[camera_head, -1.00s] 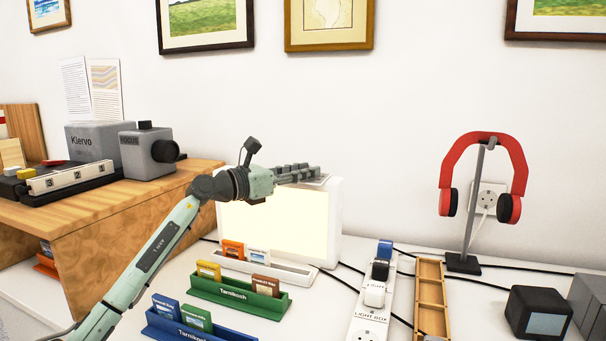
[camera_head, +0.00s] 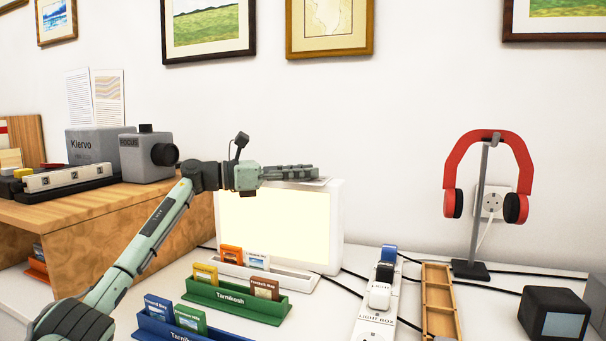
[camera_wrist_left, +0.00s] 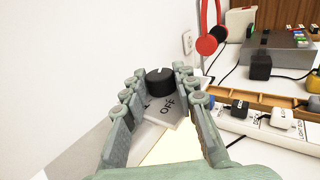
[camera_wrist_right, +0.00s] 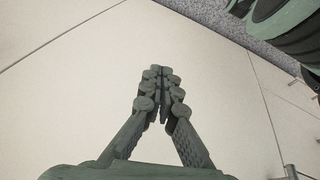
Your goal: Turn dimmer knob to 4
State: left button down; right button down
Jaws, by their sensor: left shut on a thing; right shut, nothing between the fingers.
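The lit white light box (camera_head: 337,228) stands on the table against the wall. Its black dimmer knob (camera_wrist_left: 160,83) sits on a grey plate (camera_wrist_left: 180,118) marked OFF; other markings are partly hidden and the setting cannot be read. My left gripper (camera_head: 314,172) lies level over the top of the box, fingers to the right, shut on the knob. The left wrist view shows the knob between its fingertips. My right gripper (camera_wrist_right: 160,73) is shut and empty in the right wrist view, over a pale tiled surface, away from the box.
Slide racks, green (camera_head: 238,301) and blue (camera_head: 180,330), stand in front of the box. A power strip (camera_head: 376,318), wooden tray (camera_head: 438,300) and headphone stand (camera_head: 470,269) are on the right. A wooden shelf (camera_head: 125,220) with a projector (camera_head: 148,157) is on the left.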

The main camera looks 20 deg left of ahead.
pick_arm(q)
jog(key=c, duration=1.2)
grip_release()
jog(key=shift+a, duration=0.15)
jog(key=v, duration=1.1)
jog(key=shift+s+a, duration=0.25)
jog(key=shift+s, duration=0.1)
